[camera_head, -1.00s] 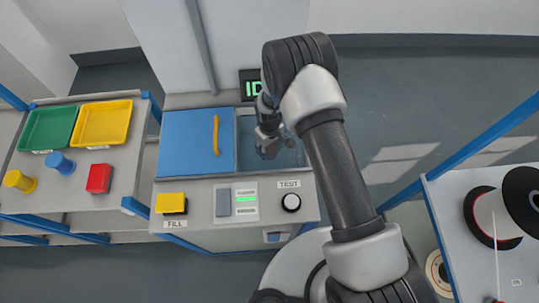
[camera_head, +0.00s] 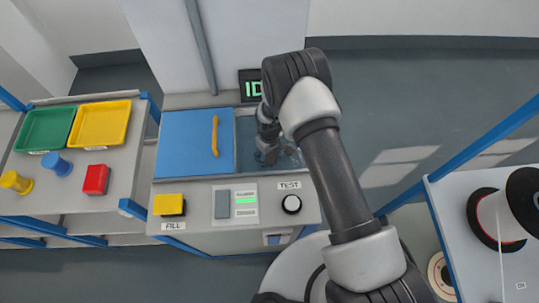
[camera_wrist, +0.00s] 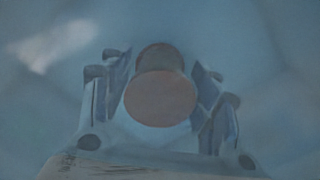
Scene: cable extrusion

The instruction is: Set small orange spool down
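My gripper (camera_head: 278,157) is down in the open right part of the grey machine, beside its blue lid, in the head view. In the wrist view my gripper (camera_wrist: 162,85) has a finger on each side of a small spool (camera_wrist: 160,98). The spool looks dull brownish-orange in the bluish haze, with a round end facing the camera. The fingers are close to its sides; I cannot tell whether they touch it. The spool cannot be made out in the head view, and what is under it is unclear.
The blue lid (camera_head: 185,150) has a yellow handle. On the left table are green (camera_head: 45,129) and yellow (camera_head: 101,124) trays, a red block (camera_head: 96,180) and small spools. A large spool (camera_head: 500,220) stands right.

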